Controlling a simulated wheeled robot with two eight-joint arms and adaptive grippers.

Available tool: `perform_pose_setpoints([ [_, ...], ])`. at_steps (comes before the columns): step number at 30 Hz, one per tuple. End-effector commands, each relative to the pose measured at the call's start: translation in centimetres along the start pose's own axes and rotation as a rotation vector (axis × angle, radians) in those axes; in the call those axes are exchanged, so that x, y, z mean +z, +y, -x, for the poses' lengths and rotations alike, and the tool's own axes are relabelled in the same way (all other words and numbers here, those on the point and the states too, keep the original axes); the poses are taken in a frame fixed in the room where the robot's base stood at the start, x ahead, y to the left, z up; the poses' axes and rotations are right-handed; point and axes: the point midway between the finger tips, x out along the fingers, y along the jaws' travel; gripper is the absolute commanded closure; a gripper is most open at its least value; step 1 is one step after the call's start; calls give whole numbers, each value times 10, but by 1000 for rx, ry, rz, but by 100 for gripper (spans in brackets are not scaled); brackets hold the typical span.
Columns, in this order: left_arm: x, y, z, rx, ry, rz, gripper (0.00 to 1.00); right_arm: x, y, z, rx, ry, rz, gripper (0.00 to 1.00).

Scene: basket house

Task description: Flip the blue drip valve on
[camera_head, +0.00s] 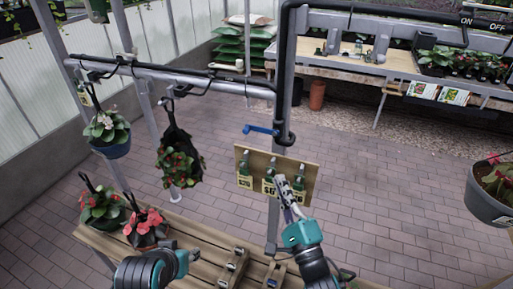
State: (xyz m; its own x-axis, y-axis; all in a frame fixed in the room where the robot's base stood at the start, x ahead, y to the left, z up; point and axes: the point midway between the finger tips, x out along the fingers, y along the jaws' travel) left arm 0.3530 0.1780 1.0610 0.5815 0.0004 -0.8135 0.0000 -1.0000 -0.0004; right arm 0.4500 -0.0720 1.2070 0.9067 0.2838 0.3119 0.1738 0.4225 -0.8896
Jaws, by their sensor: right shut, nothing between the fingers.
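The blue drip valve (261,130) has a long handle that points left from the black pipe on the metal post, above the wooden sign board. My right gripper (282,182) is shut and empty. It appears in front of the right part of the board, below and slightly right of the valve, apart from it. My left gripper (192,254) is low on the left by the wooden slats, far from the valve. Its fingers are too small and dark to tell if they are open.
A wooden board (250,184) with small bottles and price tags hangs below the valve. Hanging flower pots (113,148) line the left rail. A grey pot (488,204) hangs at the right edge. A slatted wooden bench (215,240) lies below. Open brick floor is behind.

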Motion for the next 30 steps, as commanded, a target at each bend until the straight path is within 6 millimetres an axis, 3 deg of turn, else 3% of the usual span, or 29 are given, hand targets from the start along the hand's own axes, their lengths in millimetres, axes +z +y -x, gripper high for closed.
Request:
perform_pose_setpoints([
  [11,-1,0,1,0,0,0,60,0,0,-8,1,1,3,100],
  [17,-1,0,2,0,0,0,60,0,0,-41,2,1,2,100],
  [25,0,0,0,0,0,0,60,0,0,-100,2,1,3,100],
  [30,0,0,0,0,0,0,60,17,0,-116,3,-1,-1,100],
])
